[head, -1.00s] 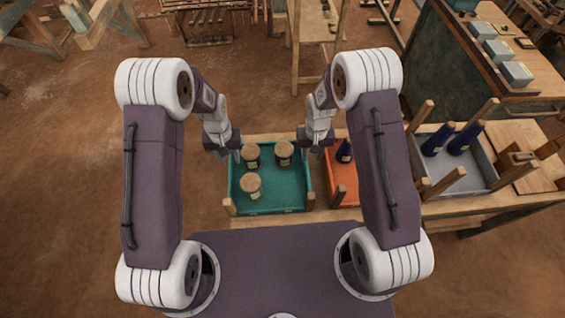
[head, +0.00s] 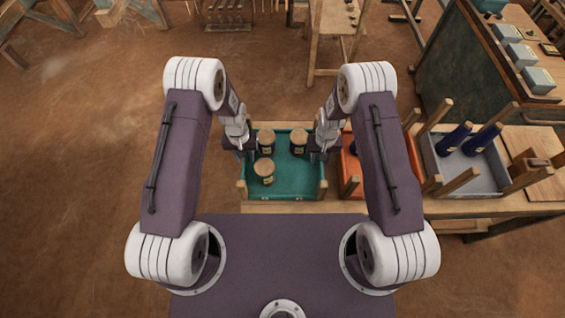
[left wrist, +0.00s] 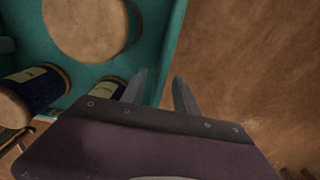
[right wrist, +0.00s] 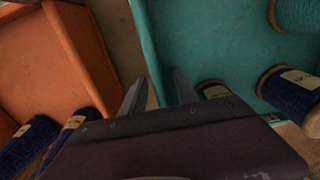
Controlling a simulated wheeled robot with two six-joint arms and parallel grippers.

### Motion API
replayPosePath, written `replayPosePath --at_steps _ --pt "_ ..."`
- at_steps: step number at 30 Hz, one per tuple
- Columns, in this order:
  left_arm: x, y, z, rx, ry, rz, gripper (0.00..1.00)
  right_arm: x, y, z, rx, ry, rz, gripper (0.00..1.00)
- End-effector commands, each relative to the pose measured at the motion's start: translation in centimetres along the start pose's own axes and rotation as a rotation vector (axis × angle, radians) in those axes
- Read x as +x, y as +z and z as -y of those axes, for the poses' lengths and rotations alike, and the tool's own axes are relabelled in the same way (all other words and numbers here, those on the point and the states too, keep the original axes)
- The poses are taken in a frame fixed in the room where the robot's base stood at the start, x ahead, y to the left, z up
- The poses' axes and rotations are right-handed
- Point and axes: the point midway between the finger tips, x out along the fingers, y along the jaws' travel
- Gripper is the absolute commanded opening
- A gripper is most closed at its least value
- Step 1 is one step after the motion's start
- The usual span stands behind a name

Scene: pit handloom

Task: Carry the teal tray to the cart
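In the left wrist view the fingers (left wrist: 160,90) are apart, one on each side of the teal wall (left wrist: 168,60). In the right wrist view the fingers (right wrist: 159,90) are also apart, with the teal wall (right wrist: 148,45) between them. No cart can be made out.
An orange tray (head: 349,170) stands close to the right of the teal tray, partly behind my right arm. A grey tray (head: 470,180) with blue bottle-shaped cones (head: 453,139) is further right. A wooden stand (head: 335,30) is behind the bench. Open brown floor lies to the left.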

Motion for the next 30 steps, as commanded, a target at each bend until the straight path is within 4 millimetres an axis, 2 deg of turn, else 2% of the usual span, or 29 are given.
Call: replayPosePath --at_steps 7,8,11,12,30 --pt "0.05 -0.01 0.0 0.0 0.0 -0.001 0.36 0.05 -0.02 0.0 0.0 0.0 0.0 0.36" --pt "0.05 -0.01 0.0 0.0 0.0 0.0 0.31 0.04 -0.02 0.0 0.0 0.0 0.0 0.31" --pt "0.05 -0.01 0.0 0.0 0.0 0.0 0.03 0.04 -0.01 0.0 0.0 0.0 0.0 0.03" --pt "0.04 0.0 0.0 0.0 0.0 0.0 0.0 0.04 -0.01 0.0 0.0 0.0 0.0 0.0" --pt "0.03 0.0 -0.01 0.0 0.0 0.0 0.0 0.03 -0.01 -0.01 0.0 0.0 0.0 0.0"
